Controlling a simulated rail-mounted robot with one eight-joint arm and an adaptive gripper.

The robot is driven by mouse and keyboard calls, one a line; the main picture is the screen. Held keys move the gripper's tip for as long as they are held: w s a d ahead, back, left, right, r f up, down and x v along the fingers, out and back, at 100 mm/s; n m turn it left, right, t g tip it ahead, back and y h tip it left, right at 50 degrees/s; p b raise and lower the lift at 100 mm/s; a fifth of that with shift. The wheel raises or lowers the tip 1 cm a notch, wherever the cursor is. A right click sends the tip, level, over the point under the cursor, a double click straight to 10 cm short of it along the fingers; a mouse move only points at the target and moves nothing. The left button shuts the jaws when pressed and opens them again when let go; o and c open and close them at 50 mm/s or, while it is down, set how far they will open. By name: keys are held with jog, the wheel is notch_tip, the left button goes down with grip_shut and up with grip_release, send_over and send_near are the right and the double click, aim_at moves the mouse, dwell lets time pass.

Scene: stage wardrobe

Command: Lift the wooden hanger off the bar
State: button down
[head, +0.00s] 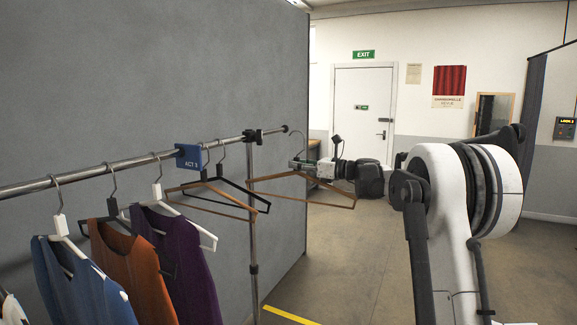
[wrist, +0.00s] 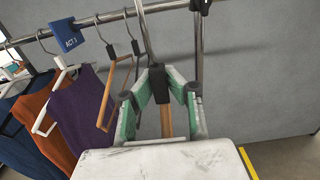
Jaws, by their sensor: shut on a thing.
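A wooden hanger (head: 325,191) with a dark neck and a metal hook is held in my gripper (head: 299,165). In the wrist view, my gripper (wrist: 160,92) has its green-padded fingers on either side of the black neck (wrist: 158,82), shut on it. The hook (head: 297,140) appears just right of the end of the bar (head: 222,142) in the head view. In the wrist view the hook's shank crosses in front of the bar (wrist: 105,18); its top is out of frame. I cannot tell whether the hook touches the bar.
Purple (head: 180,255), orange (head: 132,268) and blue (head: 80,285) garments hang further left.

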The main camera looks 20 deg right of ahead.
jog(key=b+v, duration=0.1)
jog(key=v, duration=2.8)
jog(key=shift+s+d+b, duration=0.25)
jog(key=shift+s+b, duration=0.1)
jog(key=shift+r, duration=0.15)
